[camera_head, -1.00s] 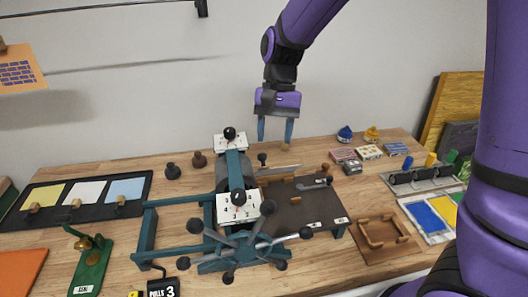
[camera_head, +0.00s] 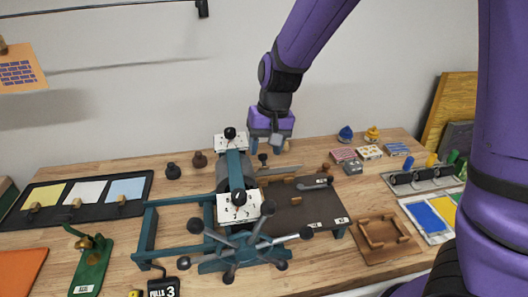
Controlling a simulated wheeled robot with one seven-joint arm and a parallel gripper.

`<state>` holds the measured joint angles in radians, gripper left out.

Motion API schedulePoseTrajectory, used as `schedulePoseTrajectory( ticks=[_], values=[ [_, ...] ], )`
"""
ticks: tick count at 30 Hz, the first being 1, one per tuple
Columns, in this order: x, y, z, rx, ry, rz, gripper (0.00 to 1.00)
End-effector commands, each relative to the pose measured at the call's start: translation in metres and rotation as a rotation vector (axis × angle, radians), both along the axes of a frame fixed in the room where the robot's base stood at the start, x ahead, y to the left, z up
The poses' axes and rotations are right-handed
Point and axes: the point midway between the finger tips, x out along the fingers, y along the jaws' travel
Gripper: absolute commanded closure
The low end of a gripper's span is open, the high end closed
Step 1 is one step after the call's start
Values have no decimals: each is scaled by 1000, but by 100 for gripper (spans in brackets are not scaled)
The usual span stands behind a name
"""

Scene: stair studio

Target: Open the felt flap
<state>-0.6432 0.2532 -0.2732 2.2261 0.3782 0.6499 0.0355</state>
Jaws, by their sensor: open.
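The teal press (camera_head: 233,165) has a roller bridge with white dial plates and a spoked handwheel (camera_head: 250,242) in front. A flat dark brown sheet (camera_head: 290,218) lies on the bed right of the roller, with a small tan tab on it. A grey surface (camera_head: 222,172) shows at the roller's left. I cannot tell for sure which of these is the felt flap. A small black knob (camera_head: 262,158) stands just below the gripper.
Ink pots (camera_head: 345,133), small boxes (camera_head: 369,152) and a grey rack (camera_head: 425,178) stand to the right. A wooden frame (camera_head: 383,238) lies front right. Two dark knobbed pieces (camera_head: 173,171) and a card tray (camera_head: 82,194) are left. The wall is close behind.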

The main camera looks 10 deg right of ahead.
Motion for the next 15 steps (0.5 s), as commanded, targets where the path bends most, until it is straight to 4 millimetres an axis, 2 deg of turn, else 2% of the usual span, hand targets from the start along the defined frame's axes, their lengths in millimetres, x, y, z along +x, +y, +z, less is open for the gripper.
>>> schedulePoseTrajectory(
  ticks=[6, 15],
  values=[
    [0, 3, -18, 0, 1, 0, 50],
    [0, 4, -20, 1, 0, 0, 50]
  ],
)
